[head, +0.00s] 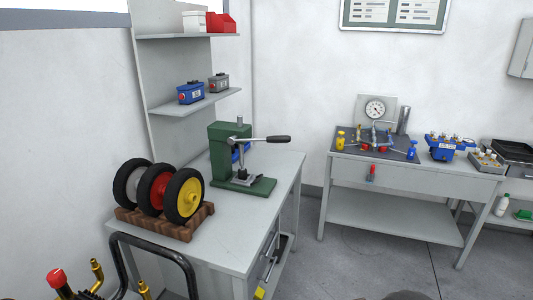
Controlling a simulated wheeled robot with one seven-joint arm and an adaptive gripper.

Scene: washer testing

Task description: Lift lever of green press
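The green press (221,158) stands on the grey workbench to the left of the middle in the head view. Its lever (262,139) sticks out to the right, close to level, and ends in a black handle (279,139). The press's green base (252,188) lies flat on the bench top. A blue thing shows partly behind the press column. My gripper is not in view, so whether it is open or shut does not show.
Several wheels (188,198) stand in a wooden rack on the same bench (234,239). Shelves (196,103) with boxes rise behind the press. A second bench (410,174) with a gauge stands to the right. Open floor (340,250) lies between the benches.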

